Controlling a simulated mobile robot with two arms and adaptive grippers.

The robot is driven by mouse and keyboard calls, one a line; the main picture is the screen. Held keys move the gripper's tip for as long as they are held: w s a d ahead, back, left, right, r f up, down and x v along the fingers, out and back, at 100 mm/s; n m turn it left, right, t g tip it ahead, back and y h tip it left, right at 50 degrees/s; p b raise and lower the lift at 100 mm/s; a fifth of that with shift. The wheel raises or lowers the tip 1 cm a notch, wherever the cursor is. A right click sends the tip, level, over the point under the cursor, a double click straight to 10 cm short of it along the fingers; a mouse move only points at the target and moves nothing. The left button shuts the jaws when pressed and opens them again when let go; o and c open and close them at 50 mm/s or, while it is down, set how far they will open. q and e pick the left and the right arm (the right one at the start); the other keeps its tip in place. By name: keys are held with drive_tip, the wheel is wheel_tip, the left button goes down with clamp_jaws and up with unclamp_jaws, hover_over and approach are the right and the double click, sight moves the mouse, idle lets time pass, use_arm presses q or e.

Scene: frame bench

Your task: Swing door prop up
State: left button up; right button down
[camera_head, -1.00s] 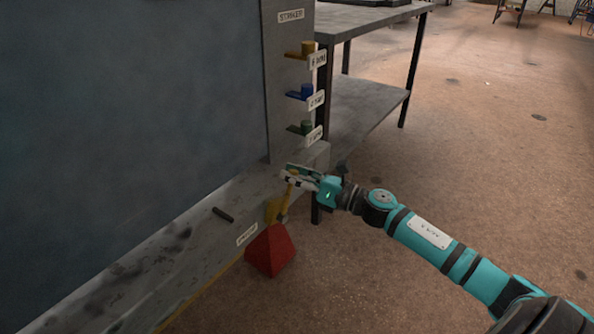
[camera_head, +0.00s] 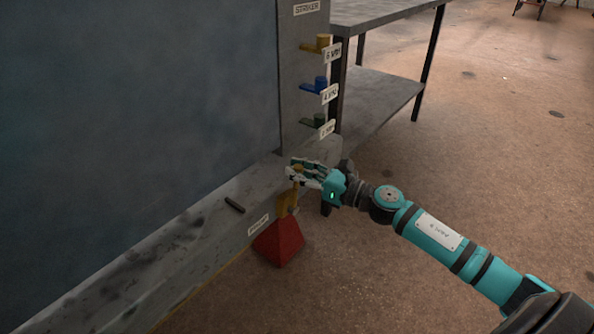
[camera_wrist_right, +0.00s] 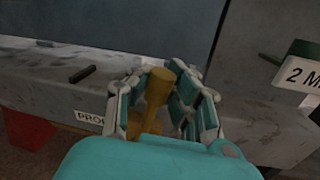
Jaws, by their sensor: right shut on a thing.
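The door (camera_head: 130,110) is a large dark blue-grey panel standing over the grey sill. The prop has a yellow arm (camera_head: 282,202) at the sill's front face, with a red wedge-shaped block (camera_head: 278,243) below it. A PROP label (camera_head: 258,225) sits beside it. My right gripper (camera_head: 297,172) is shut on the prop's yellow handle. In the right wrist view the handle (camera_wrist_right: 157,92) stands slightly tilted between the teal fingers (camera_wrist_right: 160,100), which partly hide it. The red block (camera_wrist_right: 28,130) shows at the left edge there. My left gripper is not in view.
A short dark peg (camera_head: 234,205) is on the sill (camera_head: 180,238). The STRIKER post (camera_head: 302,70) carries yellow, blue and green tabs with white labels. A grey shelf table (camera_head: 375,98) stands behind it. Open brown floor lies at right.

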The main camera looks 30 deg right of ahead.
drive_tip(key=c, duration=1.4)
unclamp_jaws()
drive_tip(key=shift+s+f, duration=0.25)
drive_tip(key=shift+s, duration=0.05)
drive_tip(key=shift+o, duration=1.4)
drive_tip(key=shift+r, duration=0.1)
drive_tip(key=shift+w, duration=0.1)
drive_tip(key=v, duration=1.2)
